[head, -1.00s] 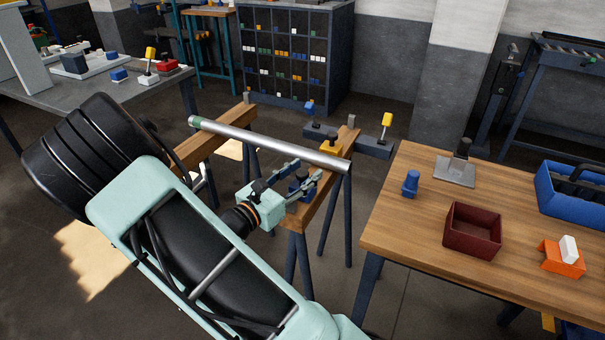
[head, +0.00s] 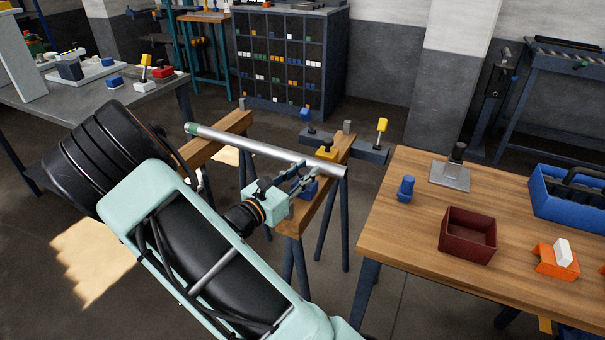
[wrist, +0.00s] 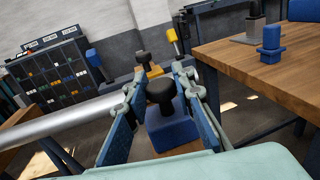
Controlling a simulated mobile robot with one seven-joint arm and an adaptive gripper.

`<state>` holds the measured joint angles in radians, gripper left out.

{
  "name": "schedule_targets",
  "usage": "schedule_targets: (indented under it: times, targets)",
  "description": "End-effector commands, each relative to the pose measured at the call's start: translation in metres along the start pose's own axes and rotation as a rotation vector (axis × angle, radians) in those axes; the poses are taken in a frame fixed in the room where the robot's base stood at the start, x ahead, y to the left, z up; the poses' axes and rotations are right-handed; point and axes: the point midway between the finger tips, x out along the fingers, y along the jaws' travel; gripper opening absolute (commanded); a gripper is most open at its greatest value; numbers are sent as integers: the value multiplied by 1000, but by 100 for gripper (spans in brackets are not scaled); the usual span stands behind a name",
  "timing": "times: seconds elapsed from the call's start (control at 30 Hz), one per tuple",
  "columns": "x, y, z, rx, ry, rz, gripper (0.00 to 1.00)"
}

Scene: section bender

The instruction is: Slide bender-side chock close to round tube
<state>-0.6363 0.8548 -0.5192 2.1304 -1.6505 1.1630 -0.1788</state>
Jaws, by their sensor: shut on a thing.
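The round tube (head: 265,150) is a silver bar with a green left end, lying across two wooden trestles. It also shows in the wrist view (wrist: 60,121), passing behind my left finger. A blue chock (wrist: 172,134) with a black knob stands on the right trestle, on my side of the tube. In the head view the blue chock (head: 309,189) is partly hidden by my fingers. My gripper (head: 302,180) is shut on it, one finger on each side. A yellow chock (head: 327,153) with a black knob sits on the tube's far side. I cannot tell the gap between blue chock and tube.
The right trestle (head: 318,208) has an upright peg at its far end. A dark bar with blue and yellow-topped handles (head: 368,152) lies beyond the tube. A wooden table (head: 400,240) at the right carries a red bin (head: 468,236) and a blue block (head: 405,190).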

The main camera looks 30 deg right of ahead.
Motion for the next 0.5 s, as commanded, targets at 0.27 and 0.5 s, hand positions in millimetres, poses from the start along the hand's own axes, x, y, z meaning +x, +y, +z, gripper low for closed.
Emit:
schedule_targets:
  times: [0.27, 0.5]
  targets:
    - [0, 0, 0, 0, 0, 0, 41]
    - [-1, 0, 0, 0, 0, 1, 41]
